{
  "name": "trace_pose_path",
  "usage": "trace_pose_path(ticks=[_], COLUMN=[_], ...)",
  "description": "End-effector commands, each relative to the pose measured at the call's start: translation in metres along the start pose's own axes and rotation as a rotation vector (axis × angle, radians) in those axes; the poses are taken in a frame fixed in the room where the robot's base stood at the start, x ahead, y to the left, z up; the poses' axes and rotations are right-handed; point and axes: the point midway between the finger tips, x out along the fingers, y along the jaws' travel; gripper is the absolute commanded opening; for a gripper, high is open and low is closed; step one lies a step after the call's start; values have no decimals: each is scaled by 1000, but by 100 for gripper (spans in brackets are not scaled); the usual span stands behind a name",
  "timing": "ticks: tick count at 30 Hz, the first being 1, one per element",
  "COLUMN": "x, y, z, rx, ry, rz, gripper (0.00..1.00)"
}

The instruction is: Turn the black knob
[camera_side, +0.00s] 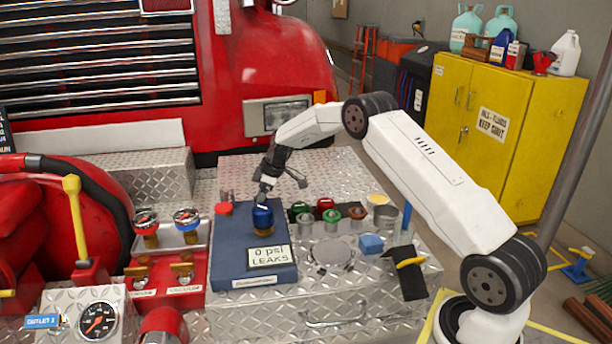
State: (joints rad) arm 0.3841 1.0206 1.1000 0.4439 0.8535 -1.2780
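My gripper (264,190) hangs pointing down just above a blue knob (262,216) with a brass-coloured base. The knob stands on the blue pump box (228,262), which has a display reading "0 psi LEAKS". The gripper tips look very near the knob top, but I cannot tell whether they touch it. The fingers are too small and dark to show whether they are open or shut. I cannot make out a clearly black knob on the box. A red button (223,208) sits at the box's back left.
Several red and green caps stand right of the box, with a small blue block (371,244) and a black-and-yellow tool (411,275). Two gauges on valves (146,222) stand to the left. A red truck (240,60) is behind; a yellow cabinet (500,140) stands at right.

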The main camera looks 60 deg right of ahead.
Motion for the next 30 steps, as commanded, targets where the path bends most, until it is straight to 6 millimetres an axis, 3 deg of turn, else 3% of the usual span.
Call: trace_pose_path(ticks=[1,6,17,30], x=[0,0,0,0], y=[0,0,0,-2], z=[0,0,0,-1], rx=[0,0,36,255], ry=[0,0,-1,-1], rz=[0,0,14,103], gripper=[52,0,0,0])
